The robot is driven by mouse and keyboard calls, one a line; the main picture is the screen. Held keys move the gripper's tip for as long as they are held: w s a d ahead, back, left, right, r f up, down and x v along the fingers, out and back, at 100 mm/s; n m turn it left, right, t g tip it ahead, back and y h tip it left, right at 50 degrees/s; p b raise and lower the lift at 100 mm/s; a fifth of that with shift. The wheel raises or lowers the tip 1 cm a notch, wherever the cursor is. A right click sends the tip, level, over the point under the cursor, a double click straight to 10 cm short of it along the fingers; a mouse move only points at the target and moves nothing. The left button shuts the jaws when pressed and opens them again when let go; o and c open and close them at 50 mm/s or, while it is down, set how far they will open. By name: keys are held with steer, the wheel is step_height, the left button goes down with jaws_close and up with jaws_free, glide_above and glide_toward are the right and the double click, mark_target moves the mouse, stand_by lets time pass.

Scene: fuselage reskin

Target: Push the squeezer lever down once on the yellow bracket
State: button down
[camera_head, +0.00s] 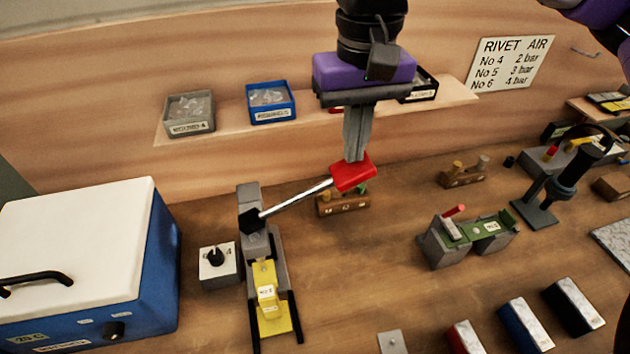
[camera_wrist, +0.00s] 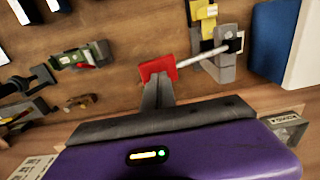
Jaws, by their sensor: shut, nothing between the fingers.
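The squeezer lever is a metal rod with a red handle (camera_head: 352,174). It runs from a dark pivot on the grey squeezer (camera_head: 249,198) and slopes up to the right. The yellow bracket (camera_head: 270,310) sits at the squeezer's base, with a small white label on it; it also shows in the wrist view (camera_wrist: 203,14). My gripper (camera_head: 356,155) is shut and empty, pointing down. Its fingertips are at the top of the red handle and appear to touch it; the exact contact is hard to tell. In the wrist view the handle (camera_wrist: 158,70) lies right at the fingertips.
A white-and-blue box (camera_head: 80,260) stands at the left, beside a small knob box (camera_head: 217,265). A wooden block with pegs (camera_head: 342,204) is behind the handle. A green-topped fixture (camera_head: 470,235) and a black press (camera_head: 560,190) stand to the right. A shelf (camera_head: 225,127) holds bins behind.

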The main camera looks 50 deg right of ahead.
steer(key=shift+f+b, duration=3.85)
steer(key=shift+b, duration=0.1)
steer(key=shift+r+p, duration=3.2)
steer(key=shift+r, duration=2.95)
